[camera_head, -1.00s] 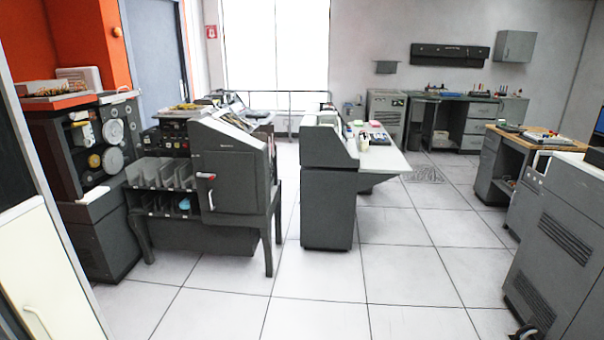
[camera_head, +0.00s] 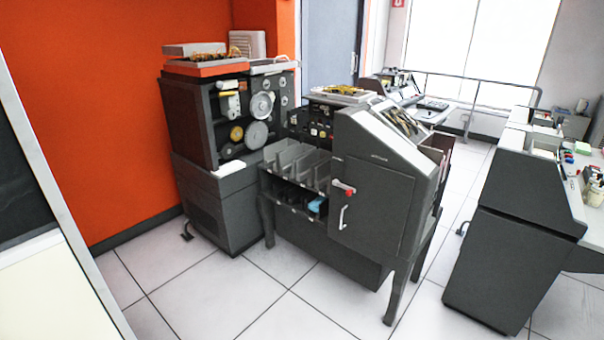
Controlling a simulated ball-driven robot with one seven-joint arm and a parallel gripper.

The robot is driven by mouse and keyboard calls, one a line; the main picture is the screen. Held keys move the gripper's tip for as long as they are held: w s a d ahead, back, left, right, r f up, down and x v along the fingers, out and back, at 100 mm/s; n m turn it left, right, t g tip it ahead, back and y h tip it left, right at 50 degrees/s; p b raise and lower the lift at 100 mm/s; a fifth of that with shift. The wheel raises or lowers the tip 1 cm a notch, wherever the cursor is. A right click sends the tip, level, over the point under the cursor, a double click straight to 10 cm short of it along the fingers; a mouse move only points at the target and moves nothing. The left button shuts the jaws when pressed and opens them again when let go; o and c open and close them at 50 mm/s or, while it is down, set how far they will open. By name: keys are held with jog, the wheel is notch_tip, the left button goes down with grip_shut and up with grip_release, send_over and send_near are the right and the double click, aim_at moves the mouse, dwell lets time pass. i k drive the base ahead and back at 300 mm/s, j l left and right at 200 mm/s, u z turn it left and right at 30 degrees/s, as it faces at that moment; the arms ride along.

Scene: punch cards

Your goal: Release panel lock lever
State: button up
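A grey punch-card machine (camera_head: 372,205) stands on legs near the middle of the head view. On its front door panel is a small lever with a red end (camera_head: 344,187), near the door's upper left edge. A pale vertical handle (camera_head: 342,217) sits just below the lever. The door panel looks closed. My gripper is not in view, so its state and its distance from the lever do not show.
A dark tape cabinet (camera_head: 215,150) stands left of the machine against the orange wall (camera_head: 90,100). A grey desk (camera_head: 500,240) is at right. A pale panel (camera_head: 50,290) fills the lower left edge. Tiled floor (camera_head: 240,300) is clear in front of the machine.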

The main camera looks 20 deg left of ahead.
aim_at(336, 182)
jog(key=i+l+u, duration=0.95)
jog(key=l, duration=0.25)
jog(key=i+z, duration=0.1)
jog(key=i, duration=0.6)
jog(key=i+j+z, duration=0.15)
jog(key=i, duration=0.55)
